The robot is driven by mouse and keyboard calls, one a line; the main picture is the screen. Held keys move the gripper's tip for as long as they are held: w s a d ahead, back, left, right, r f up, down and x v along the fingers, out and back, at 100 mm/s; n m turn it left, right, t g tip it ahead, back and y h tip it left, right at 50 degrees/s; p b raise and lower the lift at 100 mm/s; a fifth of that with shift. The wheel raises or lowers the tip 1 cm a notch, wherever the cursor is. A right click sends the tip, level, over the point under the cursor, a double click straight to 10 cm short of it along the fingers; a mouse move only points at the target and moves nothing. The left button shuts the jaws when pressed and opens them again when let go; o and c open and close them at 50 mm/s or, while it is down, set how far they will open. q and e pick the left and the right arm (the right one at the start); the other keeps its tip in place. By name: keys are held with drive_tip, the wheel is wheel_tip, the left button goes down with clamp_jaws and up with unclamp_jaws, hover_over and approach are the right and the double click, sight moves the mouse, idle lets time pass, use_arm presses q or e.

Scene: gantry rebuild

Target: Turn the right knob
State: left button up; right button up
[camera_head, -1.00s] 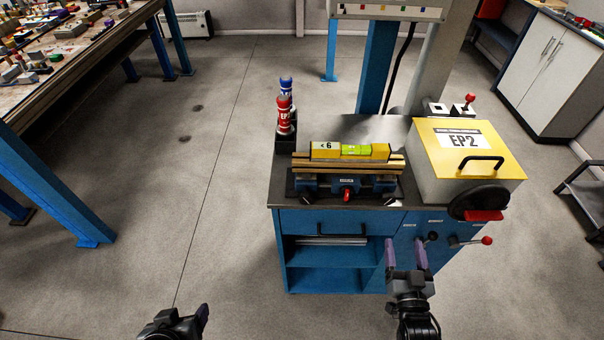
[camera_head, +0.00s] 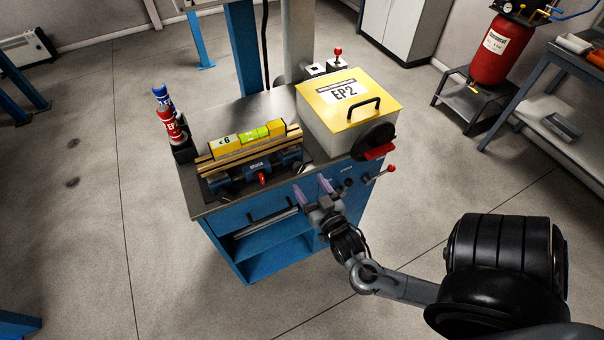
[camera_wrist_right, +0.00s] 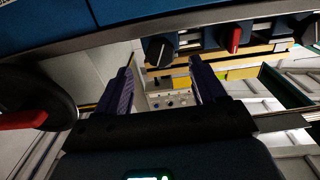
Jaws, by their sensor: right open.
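A blue vise-like fixture (camera_head: 258,168) sits on the front of the bench top, with a red knob (camera_head: 263,179) at its middle. In the right wrist view, which looks upside down, its dark right knob (camera_wrist_right: 160,49) shows just beyond my fingers, beside the red knob (camera_wrist_right: 233,41). My right gripper (camera_head: 311,186) is open and empty. It is in front of the cabinet, just below and in front of the fixture's right end. The fingers look apart from the knob. My left gripper is out of view.
A yellow-lidded EP2 box (camera_head: 351,97) stands to the right, with a black disc and red handle (camera_head: 380,152) at its side. Red and blue bottles (camera_head: 170,124) stand left. Floor in front is clear.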

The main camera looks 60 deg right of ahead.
sight(300, 170)
drive_tip(key=shift+x, duration=2.65)
drive_tip(key=c, duration=1)
drive_tip(key=shift+r+m+p, duration=0.15)
drive_tip(key=shift+m+p, duration=0.45)
drive_tip(key=shift+m, duration=0.3)
drive_tip(key=shift+c, duration=0.2)
drive_tip(key=shift+m, duration=0.6)
drive_tip(key=o, duration=1)
drive_tip(key=shift+o, duration=0.2)
